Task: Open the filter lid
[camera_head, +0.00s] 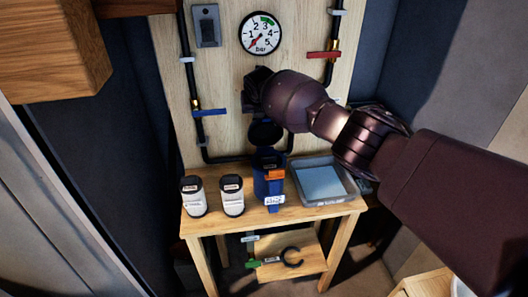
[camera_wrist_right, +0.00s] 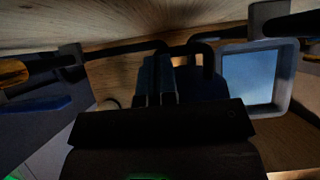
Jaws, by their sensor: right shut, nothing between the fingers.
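The blue filter housing (camera_head: 268,182) stands upright at the back middle of the small wooden table, with an orange tag and a white label on its front. A round black part (camera_head: 265,133) shows just above it, partly behind my arm; I cannot tell whether this is the lid or whether it is raised. My right gripper (camera_head: 257,82) is in front of the board below the gauge, above the housing and apart from it. Its fingers (camera_wrist_right: 157,75) are shut and empty in the right wrist view, where the scene is dark. My left gripper is not in view.
A grey tray (camera_head: 345,195) sits right of the housing, and two white cartridges (camera_head: 194,196) (camera_head: 232,195) stand left of it. Black pipes with a blue valve handle (camera_head: 209,112) and a red one (camera_head: 324,55) run over the board.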

